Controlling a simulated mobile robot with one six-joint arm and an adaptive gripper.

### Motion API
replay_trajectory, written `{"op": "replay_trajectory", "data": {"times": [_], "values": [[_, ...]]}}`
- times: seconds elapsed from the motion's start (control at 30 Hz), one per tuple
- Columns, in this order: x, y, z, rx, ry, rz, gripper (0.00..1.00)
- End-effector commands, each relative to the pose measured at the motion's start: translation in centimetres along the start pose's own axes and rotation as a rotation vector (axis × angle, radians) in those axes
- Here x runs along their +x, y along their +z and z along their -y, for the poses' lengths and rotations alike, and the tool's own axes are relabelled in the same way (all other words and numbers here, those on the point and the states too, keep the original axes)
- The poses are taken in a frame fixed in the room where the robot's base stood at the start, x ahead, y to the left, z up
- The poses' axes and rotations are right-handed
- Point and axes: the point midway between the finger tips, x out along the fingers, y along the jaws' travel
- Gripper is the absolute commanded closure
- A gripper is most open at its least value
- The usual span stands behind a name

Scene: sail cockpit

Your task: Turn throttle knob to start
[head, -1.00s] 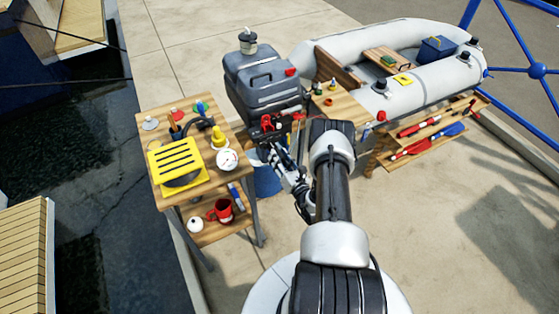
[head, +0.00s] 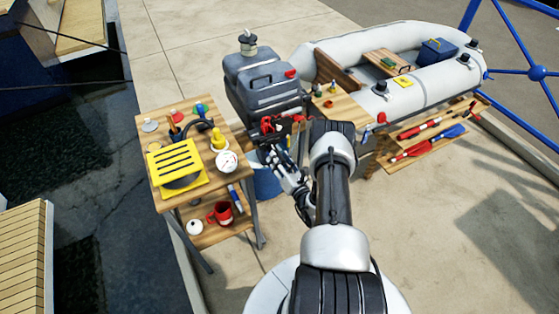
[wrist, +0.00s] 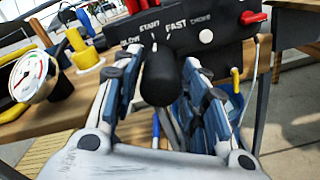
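The throttle knob (wrist: 160,78) is a black cylinder in the middle of the wrist view, pointing towards me from a dark panel (wrist: 208,52). White labels above it include START and FAST, with a partly hidden SLOW at the left and CHOKE at the right. My gripper (wrist: 161,66) has its blue-grey fingers apart, one on each side of the knob. Whether either finger touches it is unclear. In the head view my gripper (head: 279,152) is at the dark motor housing (head: 262,80); the knob cannot be made out there.
A wooden cart (head: 158,118) stands left of the motor, with a yellow slotted box (head: 174,160), a round gauge (head: 227,160) and a red mug (head: 220,212). A grey inflatable boat (head: 425,92) is at the right.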

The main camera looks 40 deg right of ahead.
Motion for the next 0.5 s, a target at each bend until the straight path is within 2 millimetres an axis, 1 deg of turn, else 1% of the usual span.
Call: {"op": "replay_trajectory", "data": {"times": [0.03, 0.1, 0.13, 0.4, 0.5], "values": [[0.0, 0.01, 0.0, 0.0, 0.0, 0.0, 0.54], [0.01, 0.02, 0.0, 0.0, 0.0, 0.001, 0.49], [0.01, 0.02, 0.0, 0.0, 0.0, 0.001, 0.49], [-0.02, 0.05, 0.0, -0.001, 0.0, 0.001, 0.49], [-0.53, 0.04, 0.08, 0.0, -0.002, 0.001, 0.49]]}}
